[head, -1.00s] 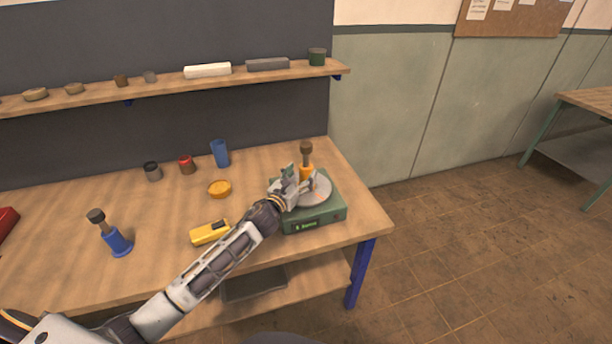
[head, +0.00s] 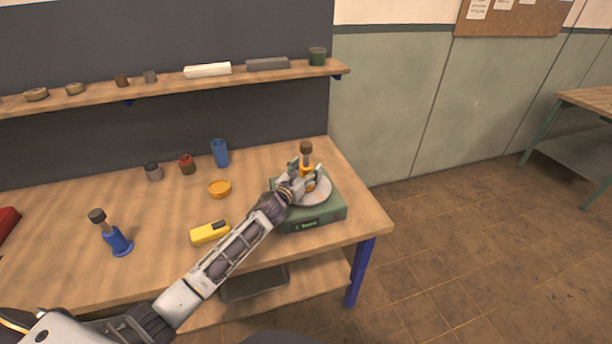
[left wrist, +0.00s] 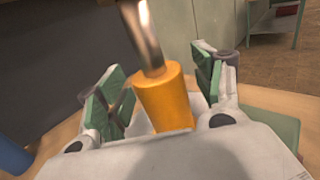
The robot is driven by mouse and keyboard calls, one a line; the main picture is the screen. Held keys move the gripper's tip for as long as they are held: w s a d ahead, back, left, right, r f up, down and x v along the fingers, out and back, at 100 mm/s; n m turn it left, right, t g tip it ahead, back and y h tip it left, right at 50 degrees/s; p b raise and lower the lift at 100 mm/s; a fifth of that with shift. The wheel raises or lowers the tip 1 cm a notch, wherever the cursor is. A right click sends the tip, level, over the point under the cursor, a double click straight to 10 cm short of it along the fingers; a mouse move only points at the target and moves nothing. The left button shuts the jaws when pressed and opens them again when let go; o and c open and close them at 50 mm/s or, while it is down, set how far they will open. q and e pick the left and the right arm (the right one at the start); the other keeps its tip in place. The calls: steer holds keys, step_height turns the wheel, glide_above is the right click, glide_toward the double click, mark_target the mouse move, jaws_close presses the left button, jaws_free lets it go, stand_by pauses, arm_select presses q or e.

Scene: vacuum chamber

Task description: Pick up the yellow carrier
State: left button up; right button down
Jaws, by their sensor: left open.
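The yellow carrier (head: 306,169) stands upright on the round plate of the green device (head: 318,216), at the right end of the bench. It has an orange-yellow body and a brown and metal upper part. My left gripper (head: 304,173) is open around it. In the left wrist view the yellow carrier (left wrist: 164,100) stands between the two green-padded fingers of my left gripper (left wrist: 160,85), with gaps at both sides. Its lower end is hidden behind the gripper body. My right gripper is not in view.
A blue carrier (head: 117,243) stands at the left of the bench. A yellow handheld device (head: 209,233), an orange bowl (head: 220,189), a blue cup (head: 219,153) and two small jars lie around the middle. A shelf (head: 170,88) with small items runs behind.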

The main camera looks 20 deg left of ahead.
mark_target(306, 144)
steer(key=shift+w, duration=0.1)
arm_select(q)
steer(key=c, duration=1.4)
steer(key=shift+r, duration=0.1)
jaws_close()
steer(key=shift+r, duration=0.1)
steer(key=shift+r, duration=1.05)
step_height(306, 144, up, 5)
steer(key=shift+f+p, duration=0.1)
steer(key=shift+p, duration=0.35)
steer(key=shift+r, duration=1.45)
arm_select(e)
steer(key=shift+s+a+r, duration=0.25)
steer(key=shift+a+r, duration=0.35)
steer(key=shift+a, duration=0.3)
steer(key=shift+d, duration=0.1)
